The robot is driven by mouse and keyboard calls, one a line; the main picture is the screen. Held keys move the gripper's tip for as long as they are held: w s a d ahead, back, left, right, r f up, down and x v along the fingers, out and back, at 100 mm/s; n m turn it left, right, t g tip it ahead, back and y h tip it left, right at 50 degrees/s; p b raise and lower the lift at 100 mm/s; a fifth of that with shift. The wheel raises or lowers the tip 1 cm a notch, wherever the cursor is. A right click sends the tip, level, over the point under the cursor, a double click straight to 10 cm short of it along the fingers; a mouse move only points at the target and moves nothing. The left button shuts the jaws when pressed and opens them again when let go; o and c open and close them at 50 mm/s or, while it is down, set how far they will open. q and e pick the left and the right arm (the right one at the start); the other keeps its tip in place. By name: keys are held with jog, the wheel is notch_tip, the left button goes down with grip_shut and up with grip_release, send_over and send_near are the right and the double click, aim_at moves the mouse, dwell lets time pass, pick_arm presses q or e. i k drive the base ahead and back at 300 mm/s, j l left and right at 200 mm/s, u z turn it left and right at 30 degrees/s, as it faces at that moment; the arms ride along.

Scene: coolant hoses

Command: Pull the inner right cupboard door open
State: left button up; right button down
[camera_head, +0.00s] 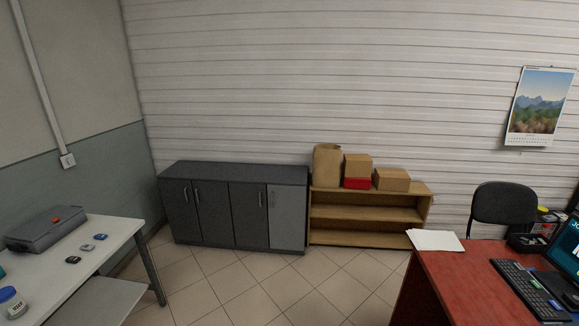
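A dark grey low cupboard (235,172) stands against the far wall, left of centre, with a row of several doors. Its inner right door (247,218) is dark grey and looks shut, with a small upright handle (261,198) near its upper right edge. The outer right door (288,220) beside it is lighter grey and also looks shut. The two left doors (179,215) look shut, their handles close together. Neither of my grippers is in view.
Tiled floor (230,275) lies open before the cupboard. A white table (110,240) with a grey case stands at left. A wooden shelf (365,238) with boxes adjoins the cupboard's right. A red desk (465,290) and black chair (503,203) stand at right.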

aim_at(248, 200)
jog(key=i+z, duration=0.15)
jog(key=i, duration=1.45)
jog(key=i+l+u, duration=0.15)
jog(key=i, duration=0.6)
jog(key=i+l+u, duration=0.25)
jog(key=i, duration=0.25)
jog(key=i+l+u, duration=0.25)
jog(key=i, duration=0.2)
